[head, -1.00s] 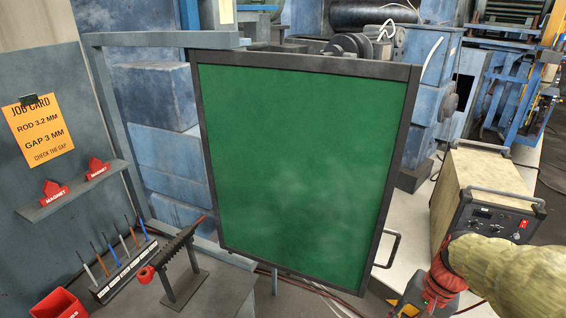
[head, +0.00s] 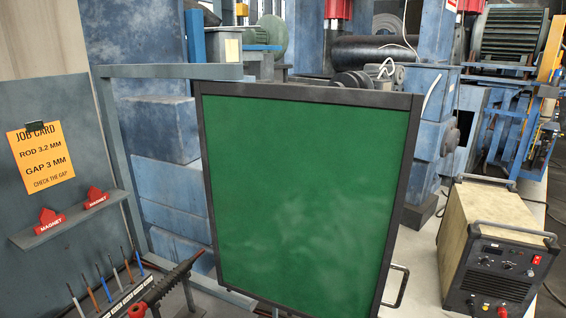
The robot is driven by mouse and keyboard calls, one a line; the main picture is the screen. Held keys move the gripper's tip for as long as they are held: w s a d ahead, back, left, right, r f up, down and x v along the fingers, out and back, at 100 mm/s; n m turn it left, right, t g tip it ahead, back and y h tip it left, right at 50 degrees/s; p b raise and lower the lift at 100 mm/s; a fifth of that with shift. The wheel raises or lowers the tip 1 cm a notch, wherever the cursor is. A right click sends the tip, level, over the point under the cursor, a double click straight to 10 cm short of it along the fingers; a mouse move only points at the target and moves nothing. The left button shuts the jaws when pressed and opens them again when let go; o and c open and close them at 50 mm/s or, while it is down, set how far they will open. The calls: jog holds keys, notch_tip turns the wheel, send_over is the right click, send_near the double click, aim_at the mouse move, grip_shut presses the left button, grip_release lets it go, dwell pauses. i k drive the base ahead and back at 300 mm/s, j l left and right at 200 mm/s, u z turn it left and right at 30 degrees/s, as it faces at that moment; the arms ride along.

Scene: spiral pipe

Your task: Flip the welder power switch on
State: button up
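The welder (head: 488,235) stands at the right, a beige box with handles on top and a dark front panel (head: 496,272). A small red part (head: 536,260), which looks like the power switch, is at the right of that panel. It is too small to tell whether it is on or off. A dark knob sits at the panel's left, and small sockets show lower down. My gripper and arm are not in view.
A large green welding screen (head: 308,195) in a dark frame, with a side handle (head: 399,287), fills the middle, left of the welder. A job card (head: 40,155), a magnet shelf (head: 70,218) and a rod rack (head: 125,298) are at the left. Pale floor shows between screen and welder.

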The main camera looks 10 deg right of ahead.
aim_at(536, 261)
jog(key=i+l+z, duration=0.2)
jog(key=l, duration=0.55)
jog(key=k+z, duration=0.1)
jog(key=z, duration=1.45)
